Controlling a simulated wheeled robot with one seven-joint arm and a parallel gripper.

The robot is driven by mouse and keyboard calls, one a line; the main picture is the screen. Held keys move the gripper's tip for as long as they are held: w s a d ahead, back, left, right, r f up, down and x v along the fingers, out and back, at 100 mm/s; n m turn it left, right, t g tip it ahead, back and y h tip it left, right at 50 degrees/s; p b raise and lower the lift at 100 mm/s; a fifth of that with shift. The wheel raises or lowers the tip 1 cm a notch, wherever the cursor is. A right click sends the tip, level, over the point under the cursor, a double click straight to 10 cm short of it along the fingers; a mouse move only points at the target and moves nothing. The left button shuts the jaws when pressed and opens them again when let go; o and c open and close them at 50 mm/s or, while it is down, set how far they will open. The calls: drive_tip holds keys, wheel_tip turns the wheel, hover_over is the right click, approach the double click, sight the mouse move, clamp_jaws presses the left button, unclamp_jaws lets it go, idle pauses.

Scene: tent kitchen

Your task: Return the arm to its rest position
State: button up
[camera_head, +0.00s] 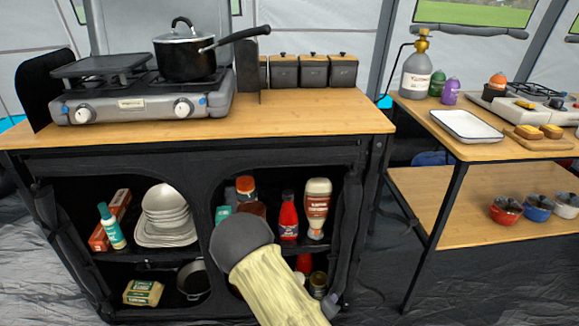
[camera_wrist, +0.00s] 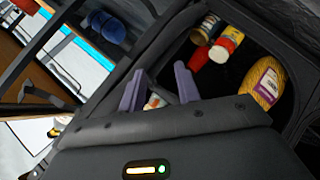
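My arm (camera_head: 272,285) reaches down in front of the right half of the black cabinet (camera_head: 180,262), with its dark round joint (camera_head: 242,241) across the shelf opening. In the wrist view my gripper (camera_wrist: 160,88) shows two purple-grey fingers, apart from each other. I see nothing held between them; a small white and red item (camera_wrist: 153,102) shows behind the gap. In the head view the gripper is mostly hidden or too small to make out, low by the cabinet's right edge.
The cabinet shelves hold a ketchup bottle (camera_head: 288,216), a sauce bottle (camera_head: 317,208) and stacked bowls (camera_head: 167,213). A pot (camera_head: 186,54) sits on the stove (camera_head: 142,98) above. A side table (camera_head: 480,150) with a tray (camera_head: 466,126) stands at right. Cans (camera_wrist: 206,28) and a yellow-netted item (camera_wrist: 265,82) are near the gripper.

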drive_tip(key=s+d+r+m+g+y+p, duration=0.2)
drive_tip(key=s+r, duration=0.3)
drive_tip(key=r, duration=0.4)
drive_tip(key=s+d+r+m+g+y+p, duration=0.1)
drive_tip(key=s+r+m+g+y+p, duration=0.2)
drive_tip(key=r, duration=0.7)
drive_tip(key=s+d+r+m+g+y+p, duration=0.1)
drive_tip(key=s+d+r+g+p, duration=0.1)
drive_tip(key=s+r, duration=0.55)
wheel_tip(320, 180, up, 39)
drive_tip(key=w+p, duration=0.2)
drive_tip(key=p, duration=3.5)
drive_tip(key=shift+a, duration=0.15)
drive_tip(key=shift+f, duration=0.15)
drive_tip(key=shift+a, duration=0.15)
